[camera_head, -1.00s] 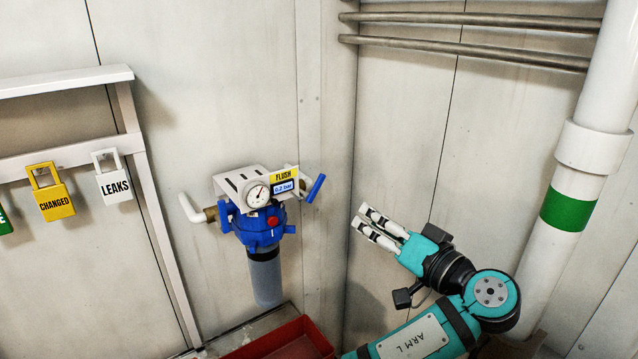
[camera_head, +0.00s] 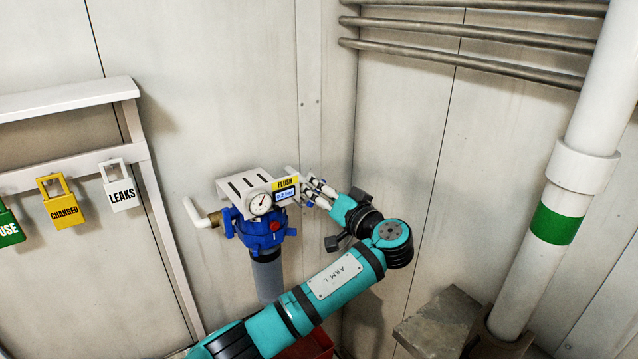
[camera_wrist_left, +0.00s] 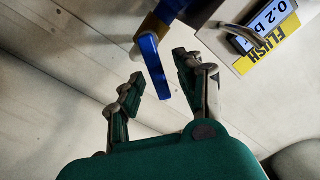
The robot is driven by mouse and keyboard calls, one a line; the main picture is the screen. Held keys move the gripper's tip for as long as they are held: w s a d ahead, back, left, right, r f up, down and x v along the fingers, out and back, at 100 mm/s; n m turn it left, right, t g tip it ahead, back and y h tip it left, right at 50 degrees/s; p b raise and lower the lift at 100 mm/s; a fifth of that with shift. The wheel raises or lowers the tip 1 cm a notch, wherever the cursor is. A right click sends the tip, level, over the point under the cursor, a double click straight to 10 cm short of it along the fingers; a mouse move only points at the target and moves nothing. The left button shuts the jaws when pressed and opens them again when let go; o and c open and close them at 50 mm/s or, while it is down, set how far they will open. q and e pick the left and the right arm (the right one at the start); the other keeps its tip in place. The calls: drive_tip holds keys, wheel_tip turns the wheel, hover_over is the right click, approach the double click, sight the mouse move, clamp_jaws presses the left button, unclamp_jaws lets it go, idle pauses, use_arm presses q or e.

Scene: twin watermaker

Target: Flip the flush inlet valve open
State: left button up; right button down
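The flush unit has a blue filter head (camera_head: 262,236) with a gauge, a red button and a yellow FLUSH label (camera_head: 285,184). A blue valve lever (camera_head: 228,222) shows at its left side. A second blue lever (camera_wrist_left: 151,58), on the label side, shows in the left wrist view; my gripper hides it in the head view. My left gripper (camera_head: 310,192) is at the unit's right side. In the left wrist view its fingers (camera_wrist_left: 160,80) are open, with the end of the lever between them and gaps on both sides. My right gripper is out of view.
A white bent pipe (camera_head: 198,214) sticks out at the unit's left. A clear filter bowl (camera_head: 267,278) hangs below it. A red bin (camera_head: 312,346) is partly hidden under my left arm. Walls meet close behind the gripper.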

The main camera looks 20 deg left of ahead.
use_arm(q)
drive_tip(key=shift+w+a, duration=0.2)
clamp_jaws()
idle(0.3)
